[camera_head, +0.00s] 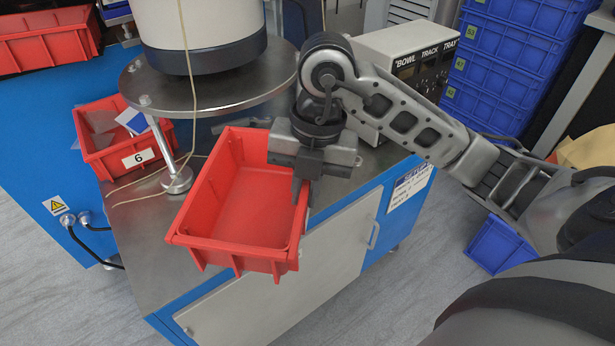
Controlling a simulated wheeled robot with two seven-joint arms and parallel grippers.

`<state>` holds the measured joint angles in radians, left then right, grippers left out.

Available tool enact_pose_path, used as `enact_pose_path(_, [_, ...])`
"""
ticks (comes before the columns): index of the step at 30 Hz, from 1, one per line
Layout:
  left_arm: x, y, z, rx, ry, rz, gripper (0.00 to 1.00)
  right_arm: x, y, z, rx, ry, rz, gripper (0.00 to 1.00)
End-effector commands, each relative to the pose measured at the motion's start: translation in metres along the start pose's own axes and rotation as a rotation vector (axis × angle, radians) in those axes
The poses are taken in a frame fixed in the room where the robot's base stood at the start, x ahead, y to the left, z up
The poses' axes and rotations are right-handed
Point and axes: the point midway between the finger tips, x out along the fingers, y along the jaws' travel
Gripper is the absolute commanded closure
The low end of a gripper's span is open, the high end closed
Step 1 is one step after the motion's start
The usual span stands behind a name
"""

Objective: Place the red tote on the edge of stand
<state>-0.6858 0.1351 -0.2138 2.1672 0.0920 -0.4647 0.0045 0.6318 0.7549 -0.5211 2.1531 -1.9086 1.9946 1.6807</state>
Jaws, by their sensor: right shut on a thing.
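The red tote (245,205) is empty and sits at the front edge of the metal-topped stand (150,262), with its near end reaching out past the stand's edge. I cannot tell whether its base touches the top. My right gripper (303,190) comes in from the right and is shut on the tote's right rim, with its fingers pointing down over the wall. The gripper body hides the tote's back right corner. My left gripper is not in view.
A round metal plate with a white bowl feeder (203,25) stands behind the tote on legs. A red bin marked 6 (110,160) sits at left. A control box (410,65) is behind my right arm. Blue crates (510,75) are stacked at right.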

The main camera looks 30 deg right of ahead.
Motion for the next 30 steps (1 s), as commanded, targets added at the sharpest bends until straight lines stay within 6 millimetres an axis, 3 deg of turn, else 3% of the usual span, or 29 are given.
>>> enact_pose_path(6, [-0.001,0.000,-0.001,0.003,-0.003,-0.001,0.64,-0.006,-0.006,0.000,0.522,-0.061,0.051,1.00])
enact_pose_path(14, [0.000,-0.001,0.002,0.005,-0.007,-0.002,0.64,-0.004,-0.010,0.007,0.765,-0.086,0.071,1.00])
enact_pose_path(25, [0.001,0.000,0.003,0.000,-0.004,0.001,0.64,0.024,-0.013,0.095,0.774,-0.086,0.069,1.00])
enact_pose_path(30, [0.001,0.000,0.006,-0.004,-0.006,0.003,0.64,0.054,-0.015,0.124,0.770,-0.086,0.069,1.00])
